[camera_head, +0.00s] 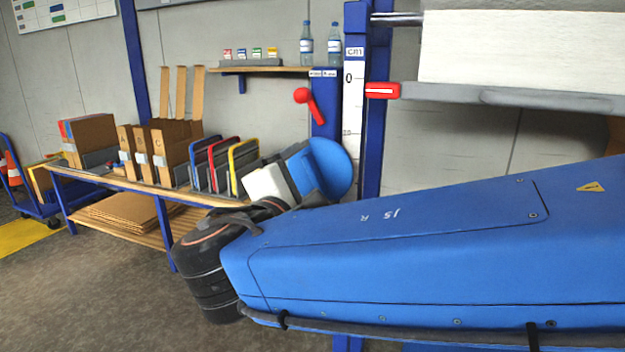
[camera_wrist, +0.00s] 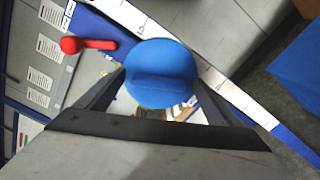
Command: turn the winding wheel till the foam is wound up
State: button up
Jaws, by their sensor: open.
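The winding wheel (camera_head: 334,165) is a round blue disc on the blue post, with a raised grip bar across its face in the wrist view (camera_wrist: 162,85). My gripper (camera_head: 305,182) is at the wheel, its dark fingers apart on either side of the bar in the wrist view (camera_wrist: 160,80). I cannot tell whether they touch it. The white foam sheet (camera_head: 520,45) is at the upper right above a grey bar (camera_head: 520,96). A red pointer (camera_head: 382,91) at the bar's end stands slightly below the 0 of the cm scale (camera_head: 353,110).
A red lever (camera_head: 308,100) sticks out left of the post, close to the wheel; it also shows in the wrist view (camera_wrist: 88,45). A bench (camera_head: 150,187) with boxes and coloured racks stands left. A shelf (camera_head: 262,69) holds two bottles. My blue arm covers the lower right.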

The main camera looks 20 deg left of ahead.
jog(key=c, duration=1)
jog(key=shift+f+m, duration=0.1)
jog(key=shift+m, duration=2.1)
jog(key=shift+c, duration=0.2)
jog(key=o, duration=1)
jog(key=shift+o, duration=0.2)
jog(key=s+a, duration=0.1)
jog(key=s, duration=1.6)
jog(key=shift+s+a, duration=0.15)
jog(key=shift+s, duration=0.05)
